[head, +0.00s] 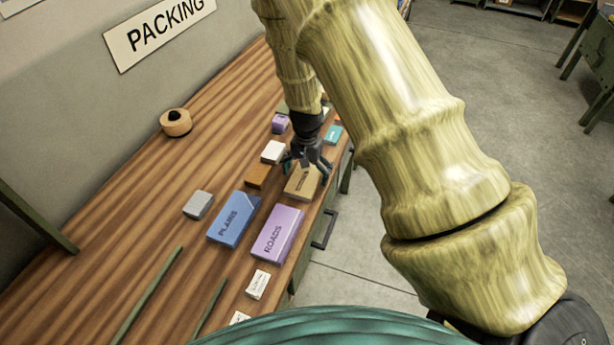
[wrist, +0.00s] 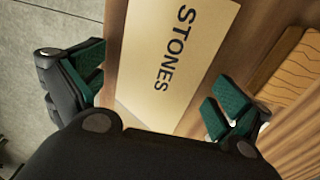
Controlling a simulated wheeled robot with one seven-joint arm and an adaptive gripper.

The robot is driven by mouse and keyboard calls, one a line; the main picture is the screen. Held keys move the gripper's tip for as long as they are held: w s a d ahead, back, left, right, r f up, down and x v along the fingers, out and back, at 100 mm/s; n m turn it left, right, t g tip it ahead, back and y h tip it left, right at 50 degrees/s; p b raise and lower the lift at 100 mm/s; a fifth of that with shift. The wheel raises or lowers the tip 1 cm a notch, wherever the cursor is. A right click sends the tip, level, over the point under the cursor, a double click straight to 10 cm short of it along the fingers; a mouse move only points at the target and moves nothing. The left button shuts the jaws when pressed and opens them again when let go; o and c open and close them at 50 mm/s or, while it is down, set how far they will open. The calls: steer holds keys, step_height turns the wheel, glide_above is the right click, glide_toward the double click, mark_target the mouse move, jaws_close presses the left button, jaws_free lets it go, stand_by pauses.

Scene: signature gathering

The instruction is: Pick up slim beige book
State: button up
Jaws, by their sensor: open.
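The slim beige book (wrist: 150,60), marked STONES, lies on the wooden table under my gripper. In the head view the beige book (head: 302,186) sits near the table's front edge, with its far part hidden by my gripper. My gripper (head: 308,163) is above the book, pointing down. In the wrist view my gripper (wrist: 150,95) is open, with one green-padded finger on each side of the book. Nothing is held. I cannot tell how far the fingertips are above the table.
A brown block (head: 257,176) lies close to the left of the beige book. A purple ROADS book (head: 277,234) and a blue PLAINS book (head: 233,220) lie nearer. A white box (head: 273,152) and a purple box (head: 280,123) are farther. The table's left side is mostly clear around a tape roll (head: 176,123).

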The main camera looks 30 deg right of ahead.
steer(key=c, duration=1.2)
